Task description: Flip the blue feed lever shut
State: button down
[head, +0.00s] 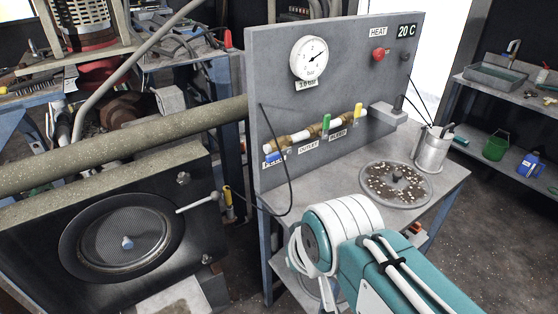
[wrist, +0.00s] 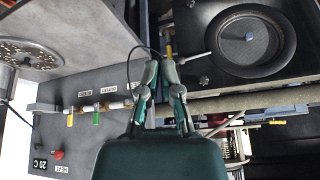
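The blue feed lever (head: 274,158) is at the left end of the brass valve pipe on the grey panel in the head view. It lies low, roughly along the pipe, while the green lever (head: 326,124) and yellow lever (head: 358,112) stand upright. My gripper (wrist: 160,66) shows in the wrist view with its two fingers apart and nothing between them. It is in front of the pipe's end near the panel edge. The blue lever cannot be made out there, seemingly hidden by the fingers. In the head view my arm shows, but the gripper does not.
The panel (head: 285,82) carries a pressure gauge (head: 309,58) and a red knob (head: 378,55). A thin black cable loops below the pipe. The round screen (head: 125,238) is at lower left with a yellow-handled valve (head: 228,197) beside it. A sieve (head: 397,184) and metal cup (head: 432,150) stand on the bench.

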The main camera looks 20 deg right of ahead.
jog(key=w+a+f+m+t+y, duration=0.1)
jog(key=w+a+m+y, duration=0.1)
jog(key=w+m+y, duration=0.35)
jog(key=w+a+f+m+t+y, duration=0.1)
jog(key=w+a+f+m+y, duration=0.1)
jog(key=w+m, duration=0.65)
jog(key=w+d+f+m+t+h, duration=0.2)
jog(key=w+d+m, duration=0.3)
jog(key=d+m, duration=0.3)
jog(key=w+d+f+m+t+h, duration=0.2)
jog(key=d+m, duration=0.5)
jog(key=m, duration=0.4)
jog(key=w+f+t, duration=0.1)
jog(key=w+t, duration=0.1)
jog(key=w, duration=0.1)
jog(key=shift+d+f, duration=0.2)
jog(key=shift+d, duration=0.15)
